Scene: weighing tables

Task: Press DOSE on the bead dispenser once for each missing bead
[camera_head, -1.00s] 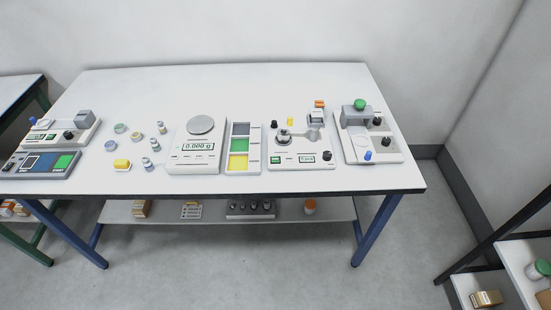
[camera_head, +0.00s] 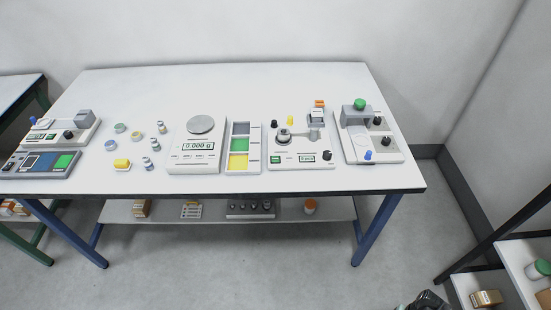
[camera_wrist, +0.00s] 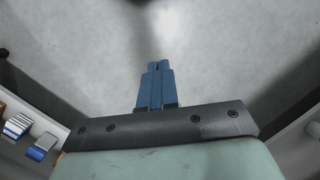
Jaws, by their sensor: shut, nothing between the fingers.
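A white device (camera_head: 288,163) stands right of centre on the table, with a round grey cup (camera_head: 283,136), a grey block (camera_head: 317,117), a small green-lit panel and a black knob. I cannot read a DOSE label, so I cannot tell which one is the bead dispenser. No beads can be made out. My gripper (camera_wrist: 158,66) shows in the wrist view, its blue fingers shut and empty over grey floor, away from the table devices.
A scale (camera_head: 176,162) and a tray with grey, green and yellow fields (camera_head: 257,130) stand mid-table. The back of the table is clear. A shelf (camera_head: 508,277) stands at the lower right.

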